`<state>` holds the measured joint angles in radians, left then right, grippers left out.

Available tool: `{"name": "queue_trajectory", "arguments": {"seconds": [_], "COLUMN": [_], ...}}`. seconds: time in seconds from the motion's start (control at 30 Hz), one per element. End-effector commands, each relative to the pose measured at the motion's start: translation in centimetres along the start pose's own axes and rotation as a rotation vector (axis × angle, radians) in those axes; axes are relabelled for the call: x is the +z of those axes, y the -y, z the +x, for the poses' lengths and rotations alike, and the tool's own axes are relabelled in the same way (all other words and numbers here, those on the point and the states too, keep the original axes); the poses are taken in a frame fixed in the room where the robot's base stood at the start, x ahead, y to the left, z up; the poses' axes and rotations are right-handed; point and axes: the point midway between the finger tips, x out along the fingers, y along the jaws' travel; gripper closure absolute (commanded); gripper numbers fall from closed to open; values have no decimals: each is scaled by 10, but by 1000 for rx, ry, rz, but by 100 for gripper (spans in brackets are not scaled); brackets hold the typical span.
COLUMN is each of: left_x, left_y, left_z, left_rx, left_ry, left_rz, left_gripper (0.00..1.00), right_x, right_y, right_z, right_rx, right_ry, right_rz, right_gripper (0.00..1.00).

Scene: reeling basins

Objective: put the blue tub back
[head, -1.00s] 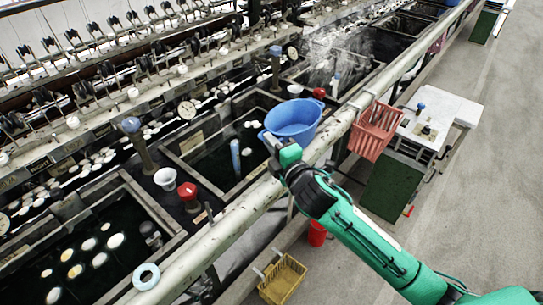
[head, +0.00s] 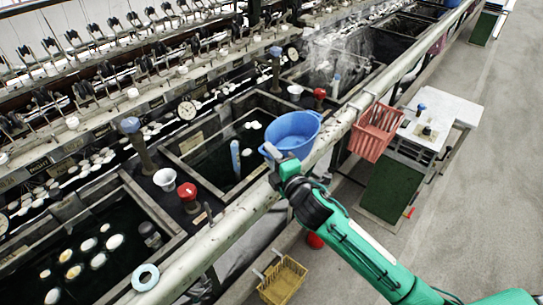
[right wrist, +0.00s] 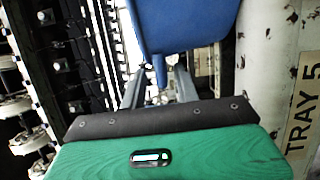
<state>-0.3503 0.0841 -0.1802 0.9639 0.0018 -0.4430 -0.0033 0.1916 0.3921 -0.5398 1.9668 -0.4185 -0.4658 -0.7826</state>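The blue tub (head: 292,132) is near the middle of the head view, at the edge of the dark basins and by the long pale rail (head: 237,218). My right gripper (head: 272,153) is at the tub's near left rim. In the right wrist view, the tub (right wrist: 185,25) fills the top, and a narrow blue part of it hangs between the two fingers of the gripper (right wrist: 160,80). The gripper is shut on the tub, though the fingertips are partly hidden behind it. I cannot tell whether the tub touches the rail. My left gripper is not in view.
A red basket (head: 375,131) hangs on the rail to the right of the tub. A white bowl (head: 165,179) and a red knob (head: 187,191) stand on the basin edge. A yellow basket (head: 283,281) is below the rail.

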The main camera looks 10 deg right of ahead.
Motion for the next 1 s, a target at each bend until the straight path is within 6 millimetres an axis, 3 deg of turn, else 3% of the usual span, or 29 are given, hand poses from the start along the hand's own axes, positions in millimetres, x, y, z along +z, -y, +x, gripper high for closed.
{"name": "queue_trajectory", "arguments": {"seconds": [0.17,0.43,0.7,1.0], "left_x": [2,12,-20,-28], "left_y": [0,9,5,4], "left_z": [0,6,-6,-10], "left_rx": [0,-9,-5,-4], "left_ry": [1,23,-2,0], "left_rz": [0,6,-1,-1], "left_gripper": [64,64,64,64], "right_x": [0,0,0,0], "right_y": [-2,1,0,-2], "right_z": [-2,-46,-95,-119], "right_rx": [-1,-3,-2,0], "right_ry": [0,-1,0,0], "right_rz": [-1,-1,-1,0], "right_gripper": [69,69,69,69]}}
